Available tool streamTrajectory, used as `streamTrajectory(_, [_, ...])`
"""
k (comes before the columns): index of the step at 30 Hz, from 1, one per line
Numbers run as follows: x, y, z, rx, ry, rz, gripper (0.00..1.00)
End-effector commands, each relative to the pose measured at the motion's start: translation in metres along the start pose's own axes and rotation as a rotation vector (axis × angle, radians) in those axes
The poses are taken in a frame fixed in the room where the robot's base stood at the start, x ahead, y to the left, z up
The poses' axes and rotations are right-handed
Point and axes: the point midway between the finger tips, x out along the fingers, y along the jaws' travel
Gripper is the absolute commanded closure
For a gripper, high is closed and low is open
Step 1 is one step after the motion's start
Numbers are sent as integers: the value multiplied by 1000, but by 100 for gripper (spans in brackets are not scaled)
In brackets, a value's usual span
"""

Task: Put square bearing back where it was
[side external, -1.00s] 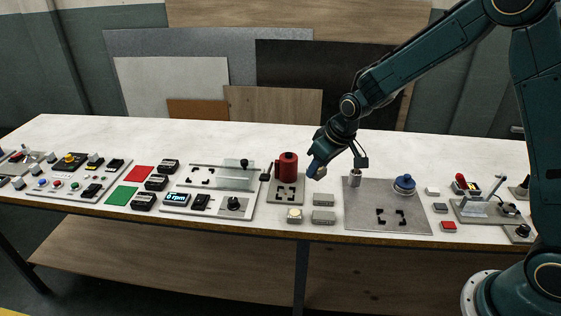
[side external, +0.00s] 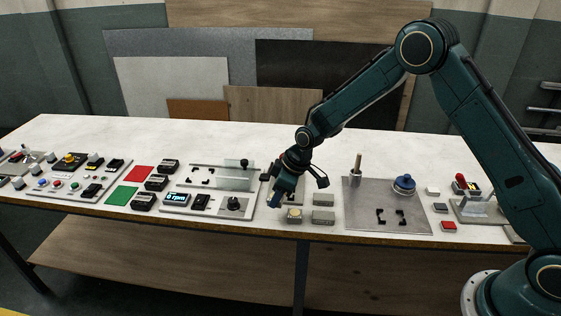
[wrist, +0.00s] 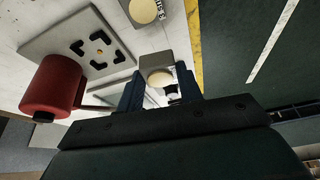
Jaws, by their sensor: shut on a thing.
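The square bearing (wrist: 152,62) is a grey block with a round cream face. In the wrist view it sits between the two dark blue fingers of my gripper (wrist: 160,92), which is shut on it. In the wrist view this plate (wrist: 62,36) shows black corner brackets around an empty middle, up and left of the bearing. Whether the bearing touches anything below is unclear.
Another block with a cream disc (side external: 294,215) and two grey blocks (side external: 323,199) lie just right. A larger bracketed plate (side external: 360,215) is further right. The table's front edge is near.

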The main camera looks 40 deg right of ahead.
Motion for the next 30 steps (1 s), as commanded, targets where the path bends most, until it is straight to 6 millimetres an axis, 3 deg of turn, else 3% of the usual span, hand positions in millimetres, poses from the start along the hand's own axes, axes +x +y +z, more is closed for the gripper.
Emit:
streamTrajectory(6, [20, -5, -10, -92, 8, -35, 98])
streamTrajectory(13, [25, -6, -13, -118, 11, -44, 98])
streamTrajectory(30, [53, -6, -1, -116, 10, -44, 98])
